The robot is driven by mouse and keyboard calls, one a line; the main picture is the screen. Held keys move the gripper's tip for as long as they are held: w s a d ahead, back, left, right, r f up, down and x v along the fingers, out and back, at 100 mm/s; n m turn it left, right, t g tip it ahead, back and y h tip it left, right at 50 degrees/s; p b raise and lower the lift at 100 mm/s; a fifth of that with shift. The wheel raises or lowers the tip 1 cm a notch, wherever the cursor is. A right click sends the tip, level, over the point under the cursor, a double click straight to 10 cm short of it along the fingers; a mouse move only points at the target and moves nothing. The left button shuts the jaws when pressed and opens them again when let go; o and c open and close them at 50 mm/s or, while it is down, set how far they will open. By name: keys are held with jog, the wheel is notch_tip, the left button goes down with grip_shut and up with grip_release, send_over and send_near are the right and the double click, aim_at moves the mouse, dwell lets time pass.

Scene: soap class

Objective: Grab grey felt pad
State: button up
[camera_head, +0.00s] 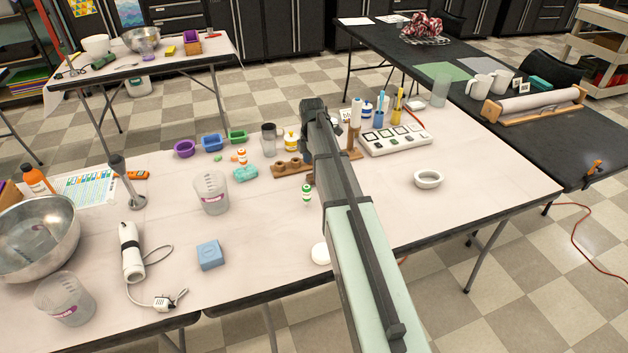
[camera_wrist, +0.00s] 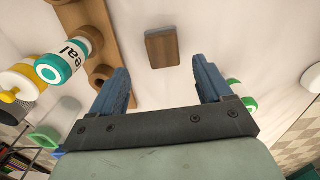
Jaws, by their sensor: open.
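No piece is plainly recognisable as a grey felt pad. In the wrist view, a small block (camera_wrist: 162,48) with a brown wood-like face and a thin grey edge lies on the pale tabletop. It may be the pad, but I cannot tell. My gripper (camera_wrist: 160,72) is open and empty, with its two blue fingers spread. The block lies ahead of the fingertips, about between them in the picture, and apart from them. In the head view my arm covers the fingers and I cannot make out this block.
A wooden holder with holes (camera_wrist: 101,73) and a teal-capped bottle (camera_wrist: 75,50) lie left of the fingers. A green-capped bottle (camera_head: 306,195) stands near my arm. A blue block (camera_head: 210,255), beaker (camera_head: 211,192) and white dish (camera_head: 428,179) share the table. The front right is clear.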

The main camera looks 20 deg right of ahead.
jog(key=shift+s+d+f, duration=0.15)
jog(key=shift+f, duration=1.2)
jog(key=shift+s+d+f, duration=0.1)
jog(key=shift+f, duration=1.25)
jog(key=shift+c, duration=0.3)
jog(key=c, duration=1.1)
